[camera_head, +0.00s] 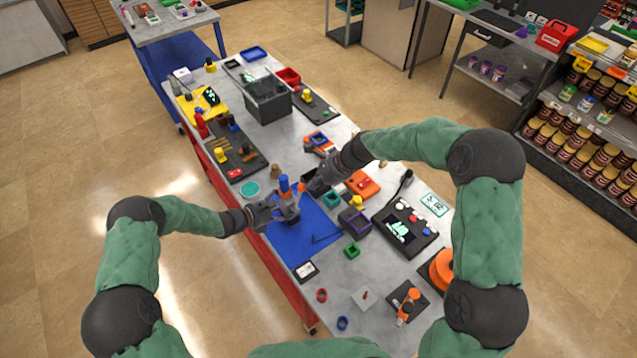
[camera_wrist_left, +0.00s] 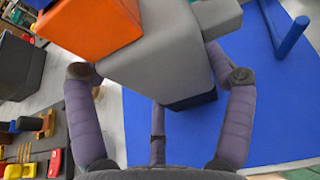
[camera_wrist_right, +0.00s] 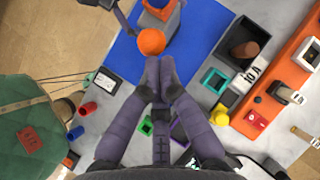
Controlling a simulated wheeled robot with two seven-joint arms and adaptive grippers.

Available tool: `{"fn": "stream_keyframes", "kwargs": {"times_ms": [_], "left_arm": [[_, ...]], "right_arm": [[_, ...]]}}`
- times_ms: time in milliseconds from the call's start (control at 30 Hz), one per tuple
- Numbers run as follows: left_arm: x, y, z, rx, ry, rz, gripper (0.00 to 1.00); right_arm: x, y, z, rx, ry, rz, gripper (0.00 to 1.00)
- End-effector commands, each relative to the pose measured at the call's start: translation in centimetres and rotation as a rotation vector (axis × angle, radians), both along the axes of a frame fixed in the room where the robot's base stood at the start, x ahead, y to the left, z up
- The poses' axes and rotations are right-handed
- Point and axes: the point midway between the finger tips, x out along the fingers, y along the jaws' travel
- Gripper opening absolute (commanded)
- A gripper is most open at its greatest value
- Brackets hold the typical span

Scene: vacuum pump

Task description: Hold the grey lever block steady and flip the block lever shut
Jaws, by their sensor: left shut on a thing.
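The grey lever block (camera_head: 289,212) stands on the blue mat (camera_head: 317,232). My left gripper (camera_head: 270,211) is shut on it; in the left wrist view the grey block (camera_wrist_left: 165,62) lies between the fingers (camera_wrist_left: 163,88), with an orange part (camera_wrist_left: 88,25) at upper left. In the right wrist view the lever's round orange knob (camera_wrist_right: 152,41) stands out near the block. My right gripper (camera_head: 318,184) has its fingertips (camera_wrist_right: 160,72) together, empty, just short of the knob in that view. Whether they touch it, and the lever's exact angle, I cannot tell.
Right of the mat are a teal square ring (camera_head: 332,199), a purple box (camera_head: 354,222) and a yellow piece (camera_head: 356,201). A small green ring (camera_head: 352,251) and a black-framed card (camera_head: 305,271) lie nearer. The mat's near part is mostly clear.

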Motion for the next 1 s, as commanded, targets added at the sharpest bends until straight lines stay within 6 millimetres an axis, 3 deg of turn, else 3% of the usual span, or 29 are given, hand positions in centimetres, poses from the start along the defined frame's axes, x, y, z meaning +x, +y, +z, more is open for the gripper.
{"fn": "stream_keyframes", "kwargs": {"times_ms": [333,1000], "left_arm": [[-0.1,-0.1,-0.2,0.002,0.003,-0.001,0.38],[-0.2,-0.1,-0.2,0.002,0.003,-0.001,0.38]], "right_arm": [[-1.6,2.4,1.1,-0.198,-0.128,0.007,0.00],[-4.2,6.5,1.4,-0.209,-0.137,0.002,0.00]]}}
